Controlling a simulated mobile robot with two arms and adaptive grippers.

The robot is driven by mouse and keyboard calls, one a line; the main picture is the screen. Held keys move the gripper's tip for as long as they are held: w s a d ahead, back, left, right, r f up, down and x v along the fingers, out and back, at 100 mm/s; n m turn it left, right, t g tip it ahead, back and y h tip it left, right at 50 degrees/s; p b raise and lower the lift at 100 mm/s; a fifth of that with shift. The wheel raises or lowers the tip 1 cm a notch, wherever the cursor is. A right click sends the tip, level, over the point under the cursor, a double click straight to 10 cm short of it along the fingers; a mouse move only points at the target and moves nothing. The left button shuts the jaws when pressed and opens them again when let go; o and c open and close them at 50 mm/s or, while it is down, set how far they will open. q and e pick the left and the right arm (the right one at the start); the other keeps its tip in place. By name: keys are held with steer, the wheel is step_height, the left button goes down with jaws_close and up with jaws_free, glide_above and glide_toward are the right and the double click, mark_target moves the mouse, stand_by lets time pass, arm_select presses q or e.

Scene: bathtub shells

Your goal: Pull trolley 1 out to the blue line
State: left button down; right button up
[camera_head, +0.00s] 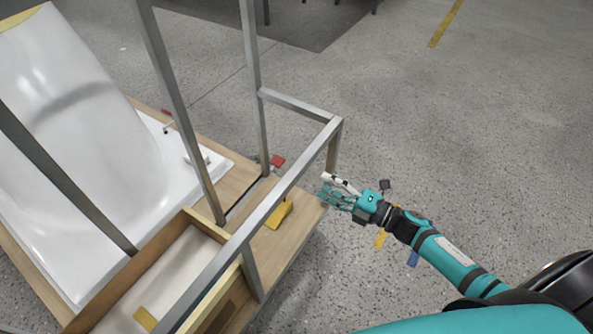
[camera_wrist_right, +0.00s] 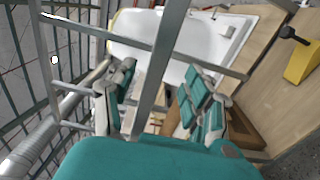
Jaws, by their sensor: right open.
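The trolley (camera_head: 300,222) has a wooden base and a grey metal frame (camera_head: 285,190) and carries a white tub shell (camera_head: 80,130). I see no number on it. My right gripper (camera_head: 330,188) is open beside the frame's near right corner. In the right wrist view its fingers (camera_wrist_right: 157,95) spread on either side of a metal bar (camera_wrist_right: 165,70); I cannot tell whether they touch it. A small blue mark (camera_head: 413,258) shows on the floor by my right arm, which partly hides it. My left gripper is out of view.
A yellow block (camera_head: 279,213) and a red piece (camera_head: 277,160) are on the trolley base. A wooden box (camera_head: 135,270) stands at its near end. A yellow floor mark (camera_head: 380,239) is near the blue one. Open speckled floor (camera_head: 480,130) extends right.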

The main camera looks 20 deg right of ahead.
mark_target(302, 173)
steer(key=x, duration=1)
steer(key=shift+d, duration=0.1)
steer(key=shift+f, duration=0.1)
jaws_close()
